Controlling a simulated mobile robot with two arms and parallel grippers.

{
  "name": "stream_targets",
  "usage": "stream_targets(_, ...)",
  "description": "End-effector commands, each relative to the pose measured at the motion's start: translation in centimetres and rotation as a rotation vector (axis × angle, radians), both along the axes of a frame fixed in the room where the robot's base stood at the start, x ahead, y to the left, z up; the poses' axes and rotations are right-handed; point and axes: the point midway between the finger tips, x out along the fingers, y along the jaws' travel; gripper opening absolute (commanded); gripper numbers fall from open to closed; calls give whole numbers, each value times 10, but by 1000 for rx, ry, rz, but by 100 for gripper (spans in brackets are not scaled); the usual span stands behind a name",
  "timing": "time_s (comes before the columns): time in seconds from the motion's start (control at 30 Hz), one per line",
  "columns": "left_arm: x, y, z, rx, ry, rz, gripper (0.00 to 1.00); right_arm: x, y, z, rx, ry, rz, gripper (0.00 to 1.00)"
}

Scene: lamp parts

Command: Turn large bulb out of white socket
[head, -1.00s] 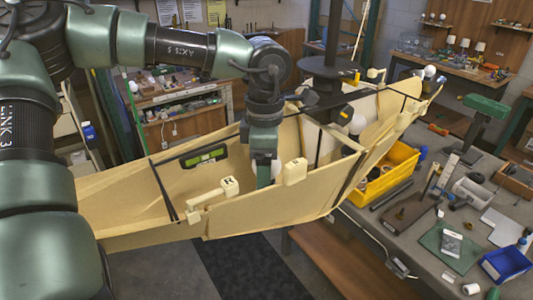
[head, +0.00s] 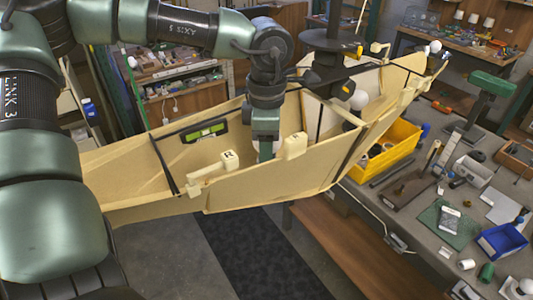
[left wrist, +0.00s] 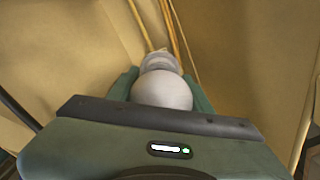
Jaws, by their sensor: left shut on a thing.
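My left gripper (head: 265,152) reaches down into the cream, boat-shaped lamp body in the head view, beside its near wall. In the left wrist view its two green fingers (left wrist: 161,92) are shut on a large round white bulb (left wrist: 162,90), one on each side. The white socket (left wrist: 160,61) shows just beyond the bulb. The bulb lines up with the socket, and whether its thread is still engaged cannot be seen. In the head view the gripper and the wall mostly hide the bulb. My right gripper is not in view.
A green level (head: 205,132) is inside. A yellow bin (head: 392,150) and a cluttered grey bench lie right.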

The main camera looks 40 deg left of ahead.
Motion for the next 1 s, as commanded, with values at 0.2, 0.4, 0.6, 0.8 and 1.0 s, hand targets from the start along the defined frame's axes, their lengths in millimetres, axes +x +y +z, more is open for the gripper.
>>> stream_targets(0.2, 1, 0, -1, -1, -6, 84, 20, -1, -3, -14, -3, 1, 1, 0)
stream_targets(0.4, 1, 0, -1, -1, -6, 170, 20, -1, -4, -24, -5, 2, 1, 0)
stream_targets(0.6, 2, 0, -1, 0, -7, 259, 20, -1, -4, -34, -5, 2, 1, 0)
stream_targets(0.8, 2, 0, 0, -1, -8, 353, 20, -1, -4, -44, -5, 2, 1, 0)
stream_targets(1.0, 1, 0, 0, 0, -7, 453, 20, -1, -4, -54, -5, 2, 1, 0)
